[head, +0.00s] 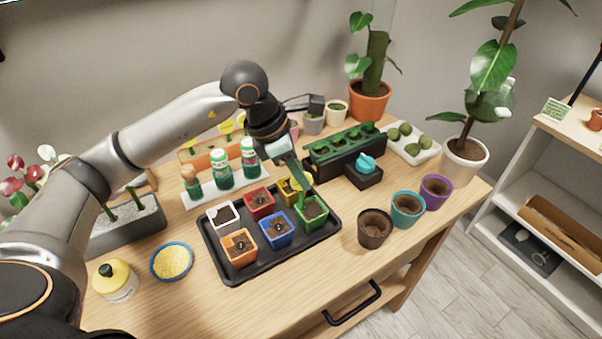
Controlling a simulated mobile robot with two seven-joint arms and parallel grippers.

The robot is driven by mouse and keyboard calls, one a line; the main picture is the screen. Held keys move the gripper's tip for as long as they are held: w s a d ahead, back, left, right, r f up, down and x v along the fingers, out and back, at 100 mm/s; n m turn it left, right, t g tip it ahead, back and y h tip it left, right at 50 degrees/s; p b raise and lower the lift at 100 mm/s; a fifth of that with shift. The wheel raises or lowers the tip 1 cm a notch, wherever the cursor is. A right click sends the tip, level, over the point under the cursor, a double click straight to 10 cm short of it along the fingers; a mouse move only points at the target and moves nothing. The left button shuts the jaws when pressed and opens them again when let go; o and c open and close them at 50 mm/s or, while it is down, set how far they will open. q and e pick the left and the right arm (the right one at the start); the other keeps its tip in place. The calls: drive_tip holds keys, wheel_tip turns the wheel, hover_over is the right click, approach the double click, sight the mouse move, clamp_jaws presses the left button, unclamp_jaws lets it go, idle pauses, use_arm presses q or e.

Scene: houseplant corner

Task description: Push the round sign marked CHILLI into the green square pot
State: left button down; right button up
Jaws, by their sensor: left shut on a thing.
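The green square pot (314,225) stands at the right end of the black tray (235,277), filled with dark soil. My left gripper (301,181) points down just above and behind this pot. It is shut on a small green thing, which I take to be the round sign (304,186); it reaches down towards the soil. The lettering cannot be read, and I cannot tell whether its tip touches the soil. The yellow pot (285,195) is partly hidden by the gripper. My right gripper is not in view.
Red (260,213), white (223,226), blue (276,240) and orange (240,258) pots share the tray. Bottles (222,170) stand behind it. Three round pots (375,238) stand to the right, near a teal-topped object (366,164). The table's front is clear.

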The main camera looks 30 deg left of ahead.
use_arm(q)
drive_tip(key=shift+f+b, duration=1.15)
drive_tip(key=shift+f, duration=0.2)
drive_tip(key=shift+c, duration=2.3)
unclamp_jaws()
drive_tip(key=shift+r+p, duration=2.4)
drive_tip(key=shift+r, duration=1.2)
drive_tip(key=shift+f, duration=0.1)
